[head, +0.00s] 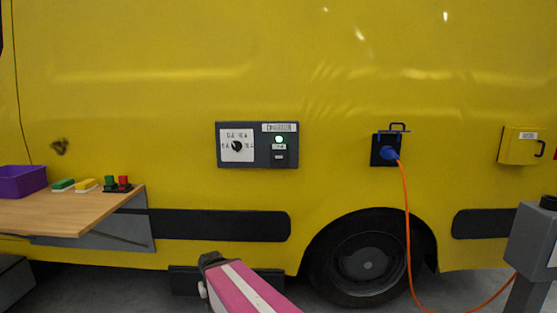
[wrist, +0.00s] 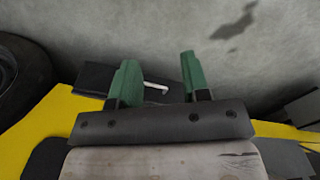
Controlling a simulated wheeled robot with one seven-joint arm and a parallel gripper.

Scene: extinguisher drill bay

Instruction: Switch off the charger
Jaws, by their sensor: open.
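The charger panel (head: 257,162) is a dark box on the side of the yellow van, in the middle of the head view. It carries a white dial plate with a black knob (head: 237,146) at its left. At its right are a label, a bright green lamp (head: 279,139) and a small dark switch-like part (head: 279,156). The exact setting of the knob is too small to read. My gripper (wrist: 157,62) shows in the wrist view with its green fingers apart and nothing held. The panel is not in the wrist view.
A blue plug (head: 389,153) with an orange cable (head: 408,220) sits in a socket right of the panel. A wooden shelf (head: 60,215) juts out at left with a purple bin (head: 22,181). A grey post (head: 530,245) stands at right. Space before the panel looks clear.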

